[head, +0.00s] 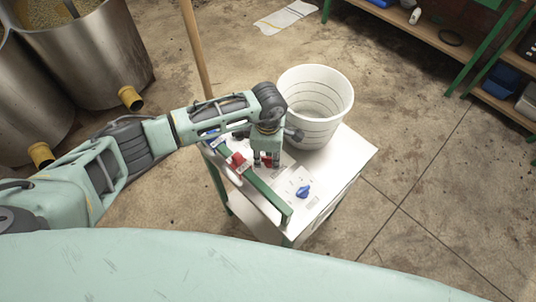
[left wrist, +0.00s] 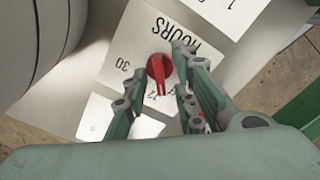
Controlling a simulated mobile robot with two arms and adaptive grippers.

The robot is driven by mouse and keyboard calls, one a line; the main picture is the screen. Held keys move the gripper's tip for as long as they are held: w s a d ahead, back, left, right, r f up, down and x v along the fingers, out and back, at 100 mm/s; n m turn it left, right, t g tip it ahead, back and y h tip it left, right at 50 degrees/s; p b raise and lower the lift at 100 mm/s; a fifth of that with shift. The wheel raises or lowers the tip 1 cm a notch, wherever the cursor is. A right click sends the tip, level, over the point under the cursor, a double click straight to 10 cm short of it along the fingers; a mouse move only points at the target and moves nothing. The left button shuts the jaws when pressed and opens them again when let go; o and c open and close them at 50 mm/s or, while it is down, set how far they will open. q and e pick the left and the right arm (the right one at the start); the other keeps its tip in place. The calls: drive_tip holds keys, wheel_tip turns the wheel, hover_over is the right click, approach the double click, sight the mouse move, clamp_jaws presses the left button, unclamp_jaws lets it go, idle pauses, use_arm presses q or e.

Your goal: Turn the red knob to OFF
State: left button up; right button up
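The red knob (left wrist: 158,68) sits on a white dial plate (left wrist: 125,52) marked HOURS and 30. In the left wrist view its grip points down the picture, toward a partly covered number. An OFF mark cannot be made out. My left gripper (left wrist: 160,76) is open, with its fingers on both sides of the knob and space between them and it. In the head view the left gripper (head: 266,160) reaches down over the panel, and bits of the red knob (head: 267,161) show between the fingers. My right gripper is in neither view.
A blue knob (head: 303,191) is on the same white cabinet top (head: 345,150). A white bucket (head: 318,92) stands close behind the gripper. A green rail (head: 267,195) with red and blue parts runs along the cabinet's front-left edge. A wooden pole (head: 196,48) rises behind my arm.

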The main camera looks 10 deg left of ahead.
use_arm(q)
clamp_jaws()
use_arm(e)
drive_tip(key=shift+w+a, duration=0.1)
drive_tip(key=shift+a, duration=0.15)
use_arm(q)
drive_tip(key=n+b, duration=0.1)
drive_tip(key=n, duration=0.1)
drive_tip(key=shift+n, duration=0.3)
drive_tip(key=shift+n+b, duration=0.35)
drive_tip(key=shift+n, duration=0.65)
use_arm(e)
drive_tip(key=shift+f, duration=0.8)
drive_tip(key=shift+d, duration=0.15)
use_arm(q)
drive_tip(key=shift+o, duration=0.8)
unclamp_jaws()
drive_tip(key=shift+s, duration=0.1)
